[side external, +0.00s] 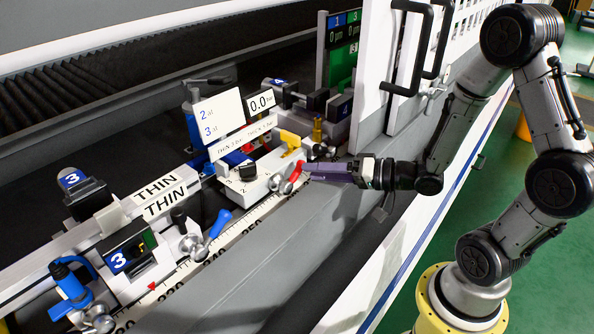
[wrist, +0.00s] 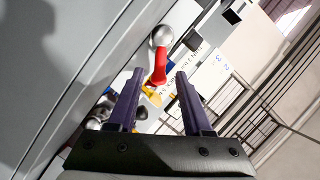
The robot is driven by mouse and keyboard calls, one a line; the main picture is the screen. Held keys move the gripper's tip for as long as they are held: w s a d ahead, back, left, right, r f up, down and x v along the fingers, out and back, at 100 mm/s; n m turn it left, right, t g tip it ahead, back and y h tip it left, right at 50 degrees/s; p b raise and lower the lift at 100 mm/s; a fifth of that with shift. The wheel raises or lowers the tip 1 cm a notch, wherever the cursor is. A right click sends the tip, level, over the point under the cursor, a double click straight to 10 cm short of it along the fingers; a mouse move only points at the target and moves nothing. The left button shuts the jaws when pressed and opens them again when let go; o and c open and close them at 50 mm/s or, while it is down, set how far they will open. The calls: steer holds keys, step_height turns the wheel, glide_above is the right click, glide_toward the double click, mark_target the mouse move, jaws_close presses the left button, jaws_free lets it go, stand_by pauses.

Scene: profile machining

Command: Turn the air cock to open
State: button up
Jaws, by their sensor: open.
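A red-handled cock (side external: 296,172) with a silver body sits on the front of the white fixture, beside the ruler strip. In the wrist view its red handle (wrist: 160,66) runs down from a silver round body (wrist: 162,36). My gripper (side external: 310,173) reaches in from the right, with its purple fingers pointing at the red handle. In the wrist view my gripper (wrist: 159,73) is open, and the handle's lower end appears between the two fingertips, with a gap on each side. Whether a finger touches it cannot be told.
A yellow lever (side external: 291,140) stands just behind the red handle. A blue-handled cock (side external: 220,223) is farther left. A pressure display (side external: 260,103) reads 0.0. White door panels with black handles (side external: 408,60) rise behind my arm. The grey ledge (side external: 290,260) in front is clear.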

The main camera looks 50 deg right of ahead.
mark_target(297, 168)
steer(key=shift+x, duration=2.65)
jaws_close()
